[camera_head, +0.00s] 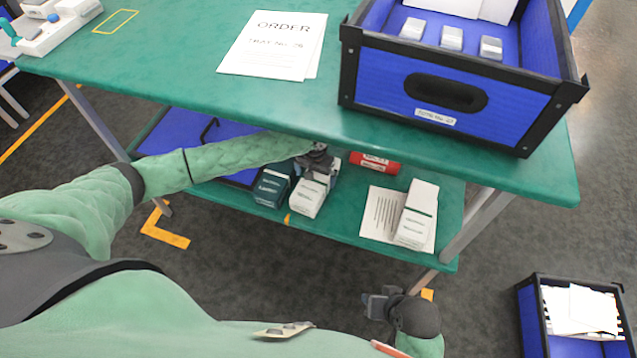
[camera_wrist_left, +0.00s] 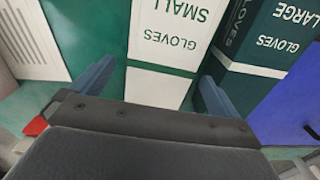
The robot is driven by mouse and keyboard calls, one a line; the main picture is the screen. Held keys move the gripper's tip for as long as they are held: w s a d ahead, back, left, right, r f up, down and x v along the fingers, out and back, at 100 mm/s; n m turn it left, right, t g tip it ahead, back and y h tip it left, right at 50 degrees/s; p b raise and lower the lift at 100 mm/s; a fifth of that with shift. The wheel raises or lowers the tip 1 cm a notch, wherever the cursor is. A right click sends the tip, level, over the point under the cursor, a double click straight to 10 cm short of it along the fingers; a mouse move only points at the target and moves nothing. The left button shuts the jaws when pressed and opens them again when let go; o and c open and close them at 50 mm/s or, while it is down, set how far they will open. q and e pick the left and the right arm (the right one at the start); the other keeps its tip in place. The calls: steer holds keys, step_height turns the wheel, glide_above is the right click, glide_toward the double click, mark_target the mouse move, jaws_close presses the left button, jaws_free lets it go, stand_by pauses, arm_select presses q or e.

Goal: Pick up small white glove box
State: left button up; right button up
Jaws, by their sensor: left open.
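The small white glove box (camera_head: 308,198) stands on the lower shelf of the green table. In the left wrist view its white and green face (camera_wrist_left: 172,45) reads "GLOVES SMALL". My left gripper (camera_head: 318,162) reaches under the tabletop, at the box's upper back end. In the wrist view its open fingers (camera_wrist_left: 156,74) lie to either side of the box, with a gap at the left finger; contact at the right one is unclear. My right gripper (camera_head: 378,306) is low, in front of the table; its finger opening is not clear.
A dark green "GLOVES LARGE" box (camera_head: 271,187) stands close beside the white one. A red box (camera_head: 375,162) lies behind, and another white box (camera_head: 416,213) stands on a paper at right. The tabletop (camera_head: 200,85) hangs over the shelf. A blue crate (camera_head: 440,100) sits on top.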

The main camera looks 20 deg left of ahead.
mark_target(316, 178)
arm_select(q)
steer(key=shift+f, duration=0.55)
steer(key=shift+w+f, duration=0.2)
steer(key=shift+f, duration=0.45)
steer(key=f, duration=0.3)
steer(key=shift+w+f+p, duration=0.15)
steer(key=shift+w+p, duration=0.15)
steer(key=shift+w, duration=0.05)
steer(key=shift+f, duration=0.55)
steer(key=c, duration=1.2)
arm_select(e)
steer(key=shift+d+r, duration=0.4)
steer(key=shift+r, duration=0.4)
